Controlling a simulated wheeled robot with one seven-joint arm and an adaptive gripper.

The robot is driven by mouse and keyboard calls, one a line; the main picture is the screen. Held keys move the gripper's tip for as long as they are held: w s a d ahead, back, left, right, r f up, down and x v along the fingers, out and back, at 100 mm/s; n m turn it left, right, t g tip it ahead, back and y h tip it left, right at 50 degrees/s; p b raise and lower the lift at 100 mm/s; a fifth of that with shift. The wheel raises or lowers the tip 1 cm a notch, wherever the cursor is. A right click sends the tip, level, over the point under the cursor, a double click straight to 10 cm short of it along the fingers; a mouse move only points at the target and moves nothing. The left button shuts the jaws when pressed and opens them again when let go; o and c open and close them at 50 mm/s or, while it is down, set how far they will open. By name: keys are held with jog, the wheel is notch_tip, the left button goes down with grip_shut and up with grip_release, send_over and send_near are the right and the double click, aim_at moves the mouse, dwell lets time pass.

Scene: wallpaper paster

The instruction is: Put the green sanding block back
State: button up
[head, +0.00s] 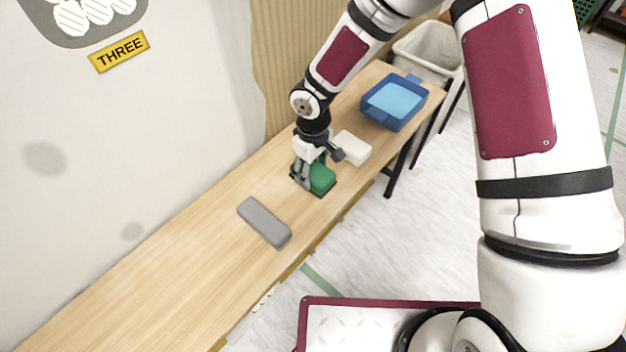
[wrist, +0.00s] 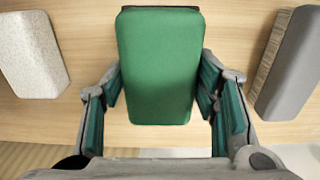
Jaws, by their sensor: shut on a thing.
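The green sanding block (head: 321,179) is on or just above the wooden bench, between a white block and a grey block. My gripper (head: 312,172) is over it from above, with its fingers at the block's sides. In the wrist view the green block (wrist: 160,66) lies between the two fingers of my gripper (wrist: 162,100), its green face toward the camera. The fingers are shut on it. A dark edge shows under the block in the head view. I cannot tell whether its underside touches the bench.
The wooden bench (head: 165,258) runs along the wall. A white block (head: 352,148) and a grey block (head: 264,222) lie on either side of the green one. A blue tray (head: 367,111) stands farther back, near a pale bin (head: 428,50). The bench's near-left stretch is clear.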

aim_at(313, 180)
notch_tip(313, 180, down, 5)
jog(key=shift+r+b, duration=0.2)
jog(key=shift+b, duration=0.15)
jog(key=o, duration=1.2)
jog(key=r, duration=0.4)
jog(key=r+p, duration=0.1)
jog(key=r, duration=0.4)
jog(key=r+p, duration=0.1)
jog(key=r, duration=0.3)
jog(key=shift+a+r, duration=0.3)
jog(key=shift+a, duration=0.05)
